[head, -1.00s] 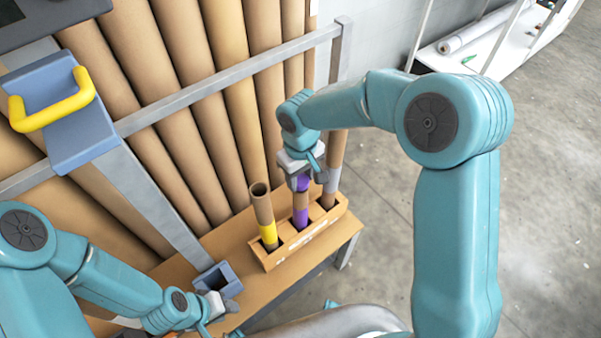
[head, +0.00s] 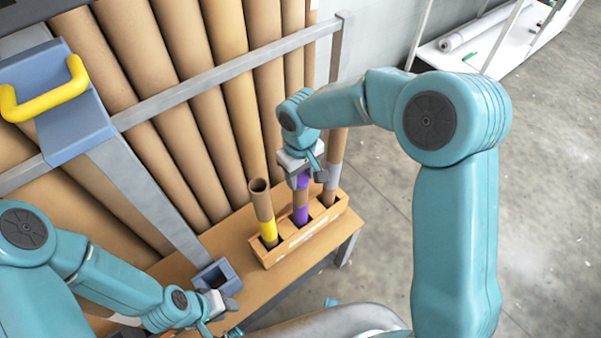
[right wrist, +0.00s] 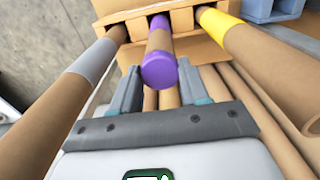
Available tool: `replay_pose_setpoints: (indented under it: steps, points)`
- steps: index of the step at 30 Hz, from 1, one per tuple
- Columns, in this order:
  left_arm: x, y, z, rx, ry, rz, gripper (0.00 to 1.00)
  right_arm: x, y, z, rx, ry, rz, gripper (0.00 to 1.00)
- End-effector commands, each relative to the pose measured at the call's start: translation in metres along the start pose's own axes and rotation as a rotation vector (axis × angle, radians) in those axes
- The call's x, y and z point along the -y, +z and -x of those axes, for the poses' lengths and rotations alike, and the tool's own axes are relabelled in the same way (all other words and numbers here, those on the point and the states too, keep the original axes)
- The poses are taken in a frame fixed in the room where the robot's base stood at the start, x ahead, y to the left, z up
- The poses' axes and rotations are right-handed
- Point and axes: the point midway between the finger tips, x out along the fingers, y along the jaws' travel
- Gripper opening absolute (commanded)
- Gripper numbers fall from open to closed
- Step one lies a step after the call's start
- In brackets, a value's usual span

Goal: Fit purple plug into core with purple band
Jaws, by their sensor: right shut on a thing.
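The purple plug (right wrist: 160,72) is at the top end of the core with the purple band (right wrist: 159,38), in line with it. How deep it sits cannot be told. In the head view the plug (head: 303,182) shows just below my right gripper (head: 301,174), above the core's purple band (head: 301,215). My right gripper (right wrist: 160,88) is shut on the plug, with a finger on each side. The core stands in the middle slot of a wooden rack (head: 284,255). My left gripper (head: 222,305) is low at the left; its jaw opening is unclear.
A core with a yellow band (head: 263,207) stands left of the purple-banded core, and one with a grey band (head: 333,175) right of it. A blue holder (head: 217,278) is near my left gripper. Large brown rolls stand behind a grey rail (head: 230,72).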

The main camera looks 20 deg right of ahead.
Motion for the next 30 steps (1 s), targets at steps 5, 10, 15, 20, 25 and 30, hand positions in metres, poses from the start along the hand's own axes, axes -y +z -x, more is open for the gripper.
replay_pose_setpoints:
  steps: [5, 10, 15, 20, 25, 30]
  points:
    - [0.001, 0.0, -0.002, 0.0, 0.0, 0.0, 0.36, 0.0, 0.0, -0.003, 0.0, 0.0, 0.0, 0.68]
    - [0.001, 0.0, -0.002, 0.0, 0.0, 0.0, 0.36, 0.0, 0.0, -0.003, 0.0, 0.0, 0.0, 0.74]
    - [0.001, 0.0, -0.002, 0.0, 0.0, 0.0, 0.36, 0.0, 0.0, -0.001, 0.0, 0.0, 0.0, 0.74]
    - [0.0, 0.0, 0.0, 0.0, 0.0, 0.0, 0.36, 0.0, -0.001, 0.02, -0.005, 0.001, -0.001, 0.74]
    - [-0.001, 0.0, 0.004, 0.0, 0.0, 0.0, 0.36, 0.0, -0.001, 0.065, -0.006, 0.001, 0.0, 0.74]
    - [-0.003, 0.0, 0.008, 0.0, 0.0, 0.0, 0.36, 0.0, -0.001, 0.109, -0.005, 0.001, 0.0, 0.74]
